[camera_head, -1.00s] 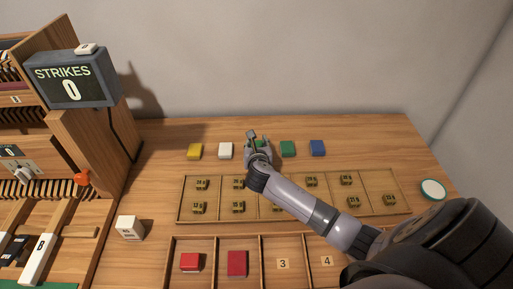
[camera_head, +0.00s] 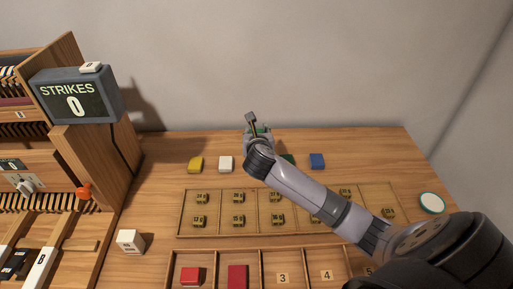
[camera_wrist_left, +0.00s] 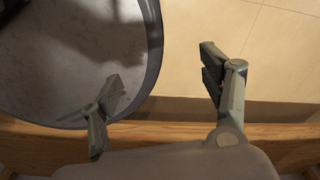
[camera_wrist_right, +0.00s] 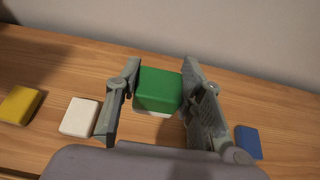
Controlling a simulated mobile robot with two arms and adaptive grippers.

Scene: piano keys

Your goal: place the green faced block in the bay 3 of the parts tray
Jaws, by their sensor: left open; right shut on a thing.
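My right gripper (camera_head: 258,132) is shut on a green faced block (camera_wrist_right: 158,88) and holds it up above the back of the table. The block has a green face and a strip of white below it. Bay 3 (camera_head: 283,267) of the parts tray (camera_head: 262,250) is at the front of the table, is empty and bears a "3" label. Bays 1 and 2 each hold a red block (camera_head: 191,275). Bay 4 (camera_head: 327,274) looks empty. My left gripper (camera_wrist_left: 165,85) is open and empty, seen only in the left wrist view.
Yellow (camera_head: 196,164), white (camera_head: 226,163) and blue (camera_head: 317,161) blocks lie in the back row. Another green block (camera_head: 289,159) is partly behind my arm. A shallow divided tray (camera_head: 180,215) with small brass pieces lies between. A white block (camera_head: 130,241) stands left.

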